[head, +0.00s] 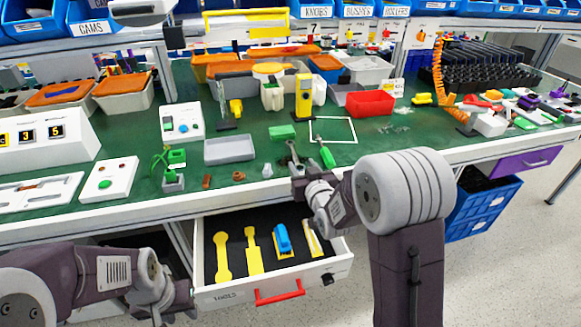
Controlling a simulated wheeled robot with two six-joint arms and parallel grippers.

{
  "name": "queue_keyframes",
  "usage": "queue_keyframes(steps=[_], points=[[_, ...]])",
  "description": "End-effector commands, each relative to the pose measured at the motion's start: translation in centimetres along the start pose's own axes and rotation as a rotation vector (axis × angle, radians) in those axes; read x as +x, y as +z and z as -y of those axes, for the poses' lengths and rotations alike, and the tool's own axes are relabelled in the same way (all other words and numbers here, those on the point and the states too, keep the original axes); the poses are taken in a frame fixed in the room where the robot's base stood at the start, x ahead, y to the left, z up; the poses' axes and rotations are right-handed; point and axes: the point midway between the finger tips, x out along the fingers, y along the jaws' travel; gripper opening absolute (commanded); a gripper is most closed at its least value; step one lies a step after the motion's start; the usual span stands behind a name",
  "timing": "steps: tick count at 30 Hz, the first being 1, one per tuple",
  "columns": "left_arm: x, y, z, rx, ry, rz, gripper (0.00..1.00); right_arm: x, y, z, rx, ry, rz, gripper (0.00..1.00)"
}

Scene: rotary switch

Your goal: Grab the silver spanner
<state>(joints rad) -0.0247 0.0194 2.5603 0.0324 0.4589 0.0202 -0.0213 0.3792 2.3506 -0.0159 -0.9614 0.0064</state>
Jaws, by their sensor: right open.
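A slim grey metallic piece (293,153), which looks like the silver spanner, lies on the green bench top near the front edge, left of a green-handled screwdriver (327,156). My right gripper (298,174) is open right at its near end. The gripper and wrist overlap that end, so I cannot tell whether they touch. My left gripper (168,305) is low at the left, in front of the bench and beside the open drawer (273,276).
The drawer, with a red handle (279,293), holds a blue tool (283,241) and yellow tool shapes. A grey tray (229,149), green block (282,132) and yellow device (303,96) stand on the bench. A white outlined square (345,119) is mostly bare.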

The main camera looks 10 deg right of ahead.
Motion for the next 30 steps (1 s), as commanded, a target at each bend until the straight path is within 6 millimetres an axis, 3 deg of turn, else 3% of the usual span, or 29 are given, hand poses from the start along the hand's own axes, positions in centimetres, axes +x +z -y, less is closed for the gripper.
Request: queue_keyframes(steps=[1, 7, 12, 19, 25, 30], points=[[0.8, 0.1, 0.0, 0.000, 0.000, -0.001, 0.36, 0.2, 0.9, 0.0, 0.000, 0.001, 0.002, 0.44], [0.6, 0.0, 0.0, 0.000, 0.000, -0.001, 0.36, 0.5, 0.7, 0.0, 0.000, 0.000, 0.002, 0.44], [0.6, 0.0, 0.0, 0.000, 0.000, -0.001, 0.36, 3.1, 0.9, 0.0, 0.000, 0.000, 0.002, 0.44], [0.8, 0.1, 0.0, 0.000, 0.000, -0.001, 0.36, 4.4, 0.9, -0.1, 0.000, 0.000, 0.002, 0.44], [1.7, 0.2, 0.0, 0.000, 0.000, -0.001, 0.36, 8.0, 1.3, -0.2, 0.000, 0.000, 0.001, 0.44], [1.8, 0.2, 0.0, 0.000, 0.000, -0.001, 0.36, 9.3, 1.1, -0.2, 0.000, 0.000, 0.002, 0.44]])
